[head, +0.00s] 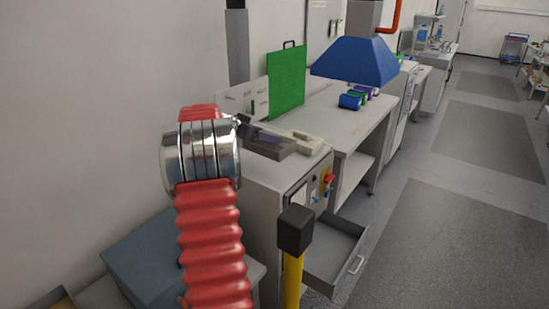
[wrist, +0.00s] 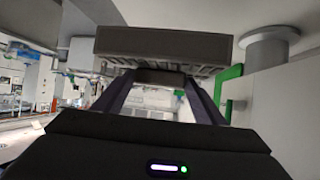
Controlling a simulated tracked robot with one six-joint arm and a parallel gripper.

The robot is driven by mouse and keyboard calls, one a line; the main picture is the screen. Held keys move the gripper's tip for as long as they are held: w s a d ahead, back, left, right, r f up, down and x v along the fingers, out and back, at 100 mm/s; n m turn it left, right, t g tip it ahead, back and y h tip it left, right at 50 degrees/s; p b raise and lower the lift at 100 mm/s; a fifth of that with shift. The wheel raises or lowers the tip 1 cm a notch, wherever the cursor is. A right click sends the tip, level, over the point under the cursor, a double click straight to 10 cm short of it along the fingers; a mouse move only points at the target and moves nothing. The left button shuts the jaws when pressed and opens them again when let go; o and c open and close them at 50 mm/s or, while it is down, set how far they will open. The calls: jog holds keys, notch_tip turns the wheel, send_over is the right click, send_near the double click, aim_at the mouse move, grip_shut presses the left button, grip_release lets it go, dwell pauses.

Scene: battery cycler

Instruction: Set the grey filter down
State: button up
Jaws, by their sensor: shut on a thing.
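The grey filter (wrist: 165,44) is a wide, dark grey block with a ribbed lower edge, at the top middle of the wrist view. My gripper (wrist: 162,77) is shut on it, with its two dark fingers converging on the block's lower middle. In the head view my wrist, with a shiny ring and red sleeve, hides most of my gripper. A dark grey block shows just right of the ring, over the white bench (head: 288,172); I cannot tell whether it is the held filter. Contact between the filter and any surface cannot be seen.
A green panel (head: 286,82) stands at the back of the bench. A blue hood (head: 356,62) hangs over the farther worktop, with several coloured rolls (head: 350,101) below. A beige item (head: 303,140) lies near the bench edge. An open drawer (head: 340,260) juts out below.

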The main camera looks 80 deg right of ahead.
aim_at(262, 143)
jog(key=shift+f, duration=1.75)
jog(key=shift+f, duration=2.5)
jog(key=shift+f, duration=0.1)
jog(key=o, duration=1.3)
jog(key=v, duration=1.2)
